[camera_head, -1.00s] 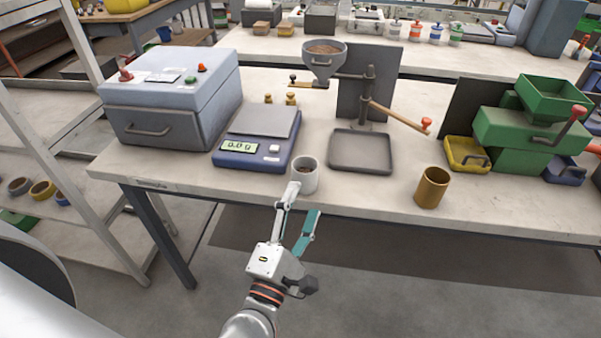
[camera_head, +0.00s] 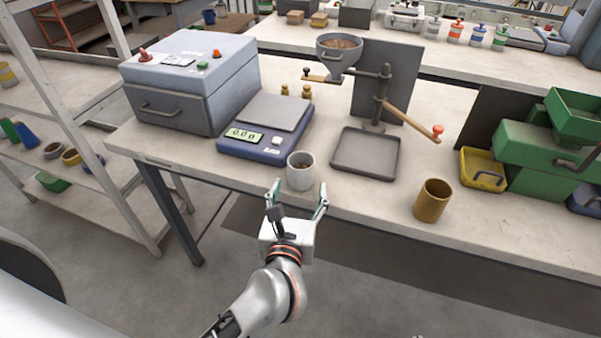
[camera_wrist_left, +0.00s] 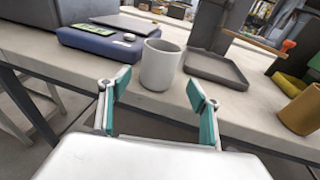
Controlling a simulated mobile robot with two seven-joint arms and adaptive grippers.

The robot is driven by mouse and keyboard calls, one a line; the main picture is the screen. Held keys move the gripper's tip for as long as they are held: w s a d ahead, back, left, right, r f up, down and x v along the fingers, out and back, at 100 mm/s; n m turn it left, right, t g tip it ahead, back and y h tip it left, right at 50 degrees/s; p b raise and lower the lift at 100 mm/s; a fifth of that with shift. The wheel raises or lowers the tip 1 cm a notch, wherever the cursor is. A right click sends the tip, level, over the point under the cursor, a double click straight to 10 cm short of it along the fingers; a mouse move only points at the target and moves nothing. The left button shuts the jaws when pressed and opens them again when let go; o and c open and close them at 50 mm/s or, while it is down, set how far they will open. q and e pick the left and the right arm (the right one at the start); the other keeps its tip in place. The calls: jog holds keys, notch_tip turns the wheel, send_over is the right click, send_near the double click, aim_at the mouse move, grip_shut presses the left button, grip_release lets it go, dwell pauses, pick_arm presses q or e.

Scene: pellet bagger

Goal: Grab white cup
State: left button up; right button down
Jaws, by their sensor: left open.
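My left gripper (camera_head: 297,194) is open and empty, just in front of the cup at the bench edge. In the left wrist view, its two teal-padded fingers (camera_wrist_left: 158,92) are spread apart with the cup beyond their tips. My right gripper is not in view.
A blue scale (camera_head: 266,128) stands behind and left of the cup. A grey tray (camera_head: 366,168) lies to its right under a hopper stand (camera_head: 340,55). A brown cup (camera_head: 433,201) stands further right, and a grey box machine (camera_head: 190,80) at the left.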

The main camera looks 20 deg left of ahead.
aim_at(299, 182)
pick_arm(q)
jog(key=x, duration=0.6)
jog(key=shift+w+a, duration=0.1)
jog(key=shift+a, duration=0.1)
jog(key=c, duration=1.3)
